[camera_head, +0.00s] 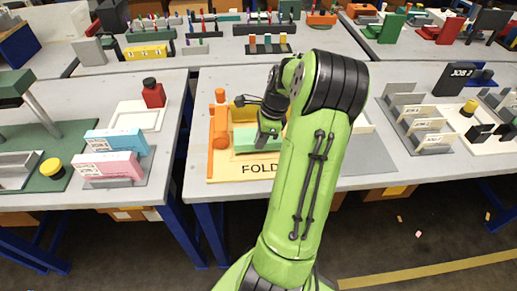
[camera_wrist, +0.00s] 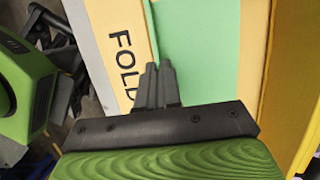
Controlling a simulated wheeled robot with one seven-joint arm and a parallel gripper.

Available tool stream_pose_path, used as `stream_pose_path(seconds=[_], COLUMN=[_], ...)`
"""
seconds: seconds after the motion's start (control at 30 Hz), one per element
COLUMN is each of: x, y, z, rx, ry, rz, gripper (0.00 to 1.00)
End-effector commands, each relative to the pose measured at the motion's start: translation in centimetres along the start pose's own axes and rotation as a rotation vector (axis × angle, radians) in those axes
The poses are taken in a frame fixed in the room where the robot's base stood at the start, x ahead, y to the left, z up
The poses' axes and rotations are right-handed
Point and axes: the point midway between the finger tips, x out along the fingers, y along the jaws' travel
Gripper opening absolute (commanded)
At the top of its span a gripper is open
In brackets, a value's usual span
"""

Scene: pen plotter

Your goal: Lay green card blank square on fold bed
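The green card blank (camera_head: 244,139) is over the tan fold bed (camera_head: 222,173), between the bed's orange side part and its "FOLD" lettering. It looks roughly in line with the bed; a small gap beneath it cannot be ruled out. My arm hides the right of the bed.
An orange post and block (camera_head: 219,125) stand at the bed's left, with a yellow piece (camera_head: 243,114) behind. A table at left holds pink (camera_head: 108,165) and blue (camera_head: 118,140) cards in a stand. A grey rack (camera_head: 412,120) stands at right.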

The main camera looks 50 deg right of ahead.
Motion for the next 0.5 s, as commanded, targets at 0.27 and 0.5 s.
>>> stream_pose_path(seconds=[0.27,0.5], x=[1.76,2.01], y=[-0.01,0.01], z=[-0.49,-0.56], rx=[-0.001,-0.001], ry=[0.0,0.0], rz=[0.0,0.001], gripper=[0.0,0.18])
